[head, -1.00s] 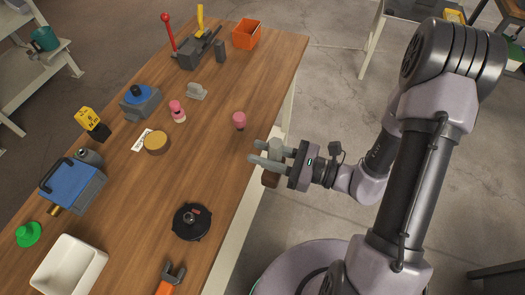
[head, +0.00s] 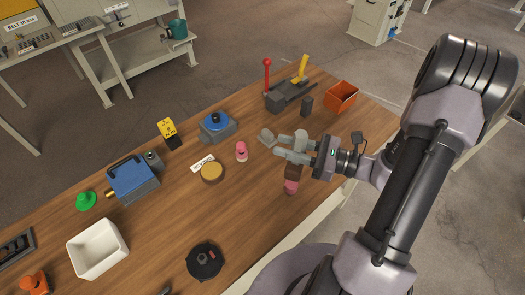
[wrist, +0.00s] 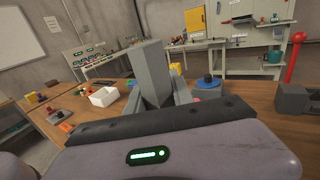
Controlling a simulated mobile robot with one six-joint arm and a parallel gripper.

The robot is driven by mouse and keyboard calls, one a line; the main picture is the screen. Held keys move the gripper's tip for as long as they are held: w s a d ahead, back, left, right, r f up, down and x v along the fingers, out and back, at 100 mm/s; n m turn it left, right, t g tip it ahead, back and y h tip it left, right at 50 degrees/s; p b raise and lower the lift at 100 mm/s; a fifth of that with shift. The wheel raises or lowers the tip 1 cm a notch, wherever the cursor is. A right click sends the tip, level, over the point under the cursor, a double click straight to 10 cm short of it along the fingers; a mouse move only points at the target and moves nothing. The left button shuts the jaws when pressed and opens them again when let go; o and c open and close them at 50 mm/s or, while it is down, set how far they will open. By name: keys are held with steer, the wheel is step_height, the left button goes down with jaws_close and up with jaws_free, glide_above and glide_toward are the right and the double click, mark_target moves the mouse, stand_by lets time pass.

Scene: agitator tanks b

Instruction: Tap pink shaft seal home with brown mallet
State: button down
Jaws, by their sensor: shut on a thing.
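My gripper (head: 297,149) is shut on the brown mallet, over the front part of the table. The mallet's brown head (head: 293,171) hangs below the fingers. A grey block-like part (wrist: 152,75) stands up between the fingers in the wrist view. A pink piece (head: 291,188) shows just below the brown head in the head view; whether they touch I cannot tell. Another pink piece (head: 241,152), with a white band, stands upright further left. Which of the two is the shaft seal is not clear.
A round brown-and-gold disc (head: 212,173), a grey block (head: 266,136) and a blue-topped grey unit (head: 216,127) stand nearby. A lever fixture (head: 288,95) and an orange bin (head: 341,96) are behind. A white tray (head: 97,249) and black round part (head: 205,261) are left. Front-middle wood is clear.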

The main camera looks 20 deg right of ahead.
steer(key=shift+r, duration=0.15)
steer(key=shift+a, duration=0.1)
steer(key=shift+f+b, duration=1.85)
steer(key=shift+f, duration=0.4)
steer(key=shift+f, duration=0.1)
steer(key=shift+f+b, duration=0.35)
steer(key=shift+r, duration=0.15)
